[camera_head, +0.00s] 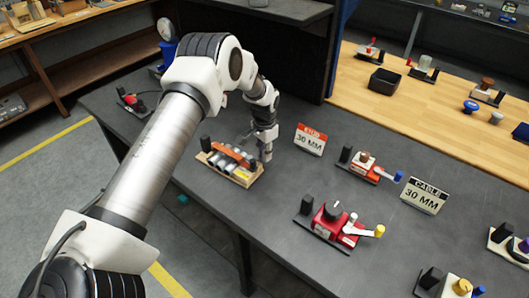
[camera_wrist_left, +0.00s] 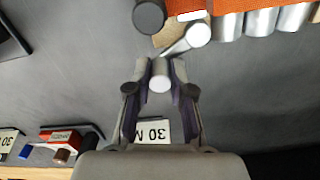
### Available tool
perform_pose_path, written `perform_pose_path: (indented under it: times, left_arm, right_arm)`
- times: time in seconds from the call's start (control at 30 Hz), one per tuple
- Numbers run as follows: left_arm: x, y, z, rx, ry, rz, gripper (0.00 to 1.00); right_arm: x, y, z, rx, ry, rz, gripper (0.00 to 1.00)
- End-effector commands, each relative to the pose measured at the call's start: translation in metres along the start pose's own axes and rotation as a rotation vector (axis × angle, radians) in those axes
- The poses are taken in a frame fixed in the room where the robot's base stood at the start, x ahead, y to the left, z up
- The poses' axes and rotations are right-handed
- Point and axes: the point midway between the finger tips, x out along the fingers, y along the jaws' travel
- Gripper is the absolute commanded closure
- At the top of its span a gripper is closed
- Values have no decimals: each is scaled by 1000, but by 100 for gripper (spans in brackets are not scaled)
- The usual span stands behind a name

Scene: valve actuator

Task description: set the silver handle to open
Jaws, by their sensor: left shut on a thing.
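The silver handle (camera_wrist_left: 159,80) shows in the left wrist view as a short, pale-ended cylinder between my left fingertips. A thin silver lever appears to run from it to a round pale hub beside the valve unit. My left gripper (camera_wrist_left: 160,84) is shut on the handle; it also shows in the head view (camera_head: 265,152), pointing down at the right end of the unit. The unit has a wooden base (camera_head: 243,182), an orange bar (camera_head: 232,152), several silver cylinders and a black post (camera_head: 205,143). The handle is mostly hidden in the head view. My right gripper is not in view.
A red-topped 30 MM sign (camera_head: 310,140) stands just right of my left gripper. Red devices (camera_head: 331,222) with levers and a CABLE 30 MM sign (camera_head: 424,195) stand further right. A small red device (camera_head: 132,103) sits at the left. Dark tabletop between them is clear.

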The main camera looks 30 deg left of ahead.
Motion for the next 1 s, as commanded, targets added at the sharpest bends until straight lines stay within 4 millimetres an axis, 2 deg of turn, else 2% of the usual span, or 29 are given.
perform_pose_path:
  times: [0.37, 1.0]
  left_arm:
    - [4, -6, -5, -164, 0, 0, 100]
    - [3, -34, -14, -753, 0, 0, 100]
  right_arm:
    - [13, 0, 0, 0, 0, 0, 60]
    - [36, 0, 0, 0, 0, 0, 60]
